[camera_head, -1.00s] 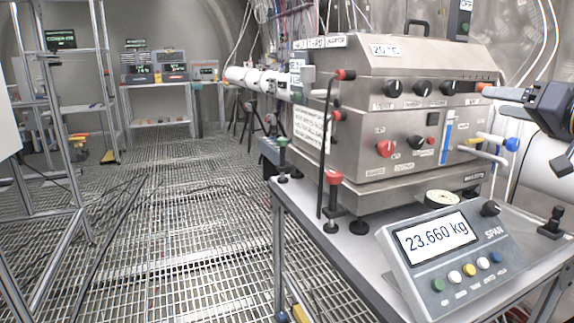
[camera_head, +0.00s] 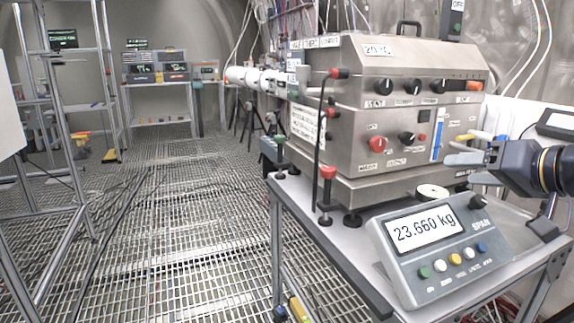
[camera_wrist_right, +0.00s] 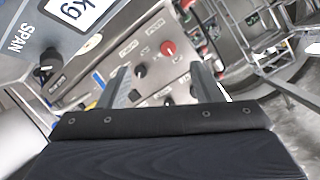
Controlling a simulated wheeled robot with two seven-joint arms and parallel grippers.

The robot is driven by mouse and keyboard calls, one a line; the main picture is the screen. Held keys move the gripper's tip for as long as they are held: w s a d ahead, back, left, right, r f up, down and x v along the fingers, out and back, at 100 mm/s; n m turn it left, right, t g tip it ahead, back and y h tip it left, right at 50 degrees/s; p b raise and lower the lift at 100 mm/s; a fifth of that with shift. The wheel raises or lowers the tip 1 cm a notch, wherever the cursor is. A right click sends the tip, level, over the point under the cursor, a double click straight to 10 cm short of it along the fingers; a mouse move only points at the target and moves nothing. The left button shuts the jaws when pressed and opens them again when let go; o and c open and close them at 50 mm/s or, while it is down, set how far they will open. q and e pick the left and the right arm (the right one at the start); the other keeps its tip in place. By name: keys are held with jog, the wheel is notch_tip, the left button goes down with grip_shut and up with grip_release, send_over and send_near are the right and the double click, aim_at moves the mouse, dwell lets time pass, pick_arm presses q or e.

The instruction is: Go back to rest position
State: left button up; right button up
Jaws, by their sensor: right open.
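My right gripper (camera_head: 456,153) is in the head view at the right, its arm coming in from the right edge. Its pale fingers are apart with nothing between them, in front of the lower right part of the steel cabinet (camera_head: 345,158). I cannot tell whether a finger touches the cabinet. In the right wrist view the two fingers of the right gripper (camera_wrist_right: 160,78) stand apart, with the cabinet's knob panel (camera_wrist_right: 150,50) behind them. My left gripper is not in view.
The cabinet stands on a metal table (camera_head: 345,255) with a scale display (camera_head: 425,240) reading 23.660 kg at the front. A blue-tipped handle (camera_head: 501,138) lies close behind my right gripper. A metal rack (camera_head: 75,110) stands at left. The grating floor (camera_head: 170,240) is open between.

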jog(key=s+a+f+g+h+p, duration=0.1)
jog(key=s+a+f+g, duration=0.4)
jog(key=s+f, duration=0.95)
jog(key=s+a+f+g+h, duration=0.15)
jog(key=s+a+f, duration=0.45)
jog(key=s+f, duration=0.8)
jog(key=w+r+p, duration=0.3)
jog(key=r+p, duration=1.9)
jog(key=p, duration=0.3)
jog(key=shift+w+r, duration=0.15)
jog(key=shift+r, duration=0.05)
jog(key=shift+g, duration=0.25)
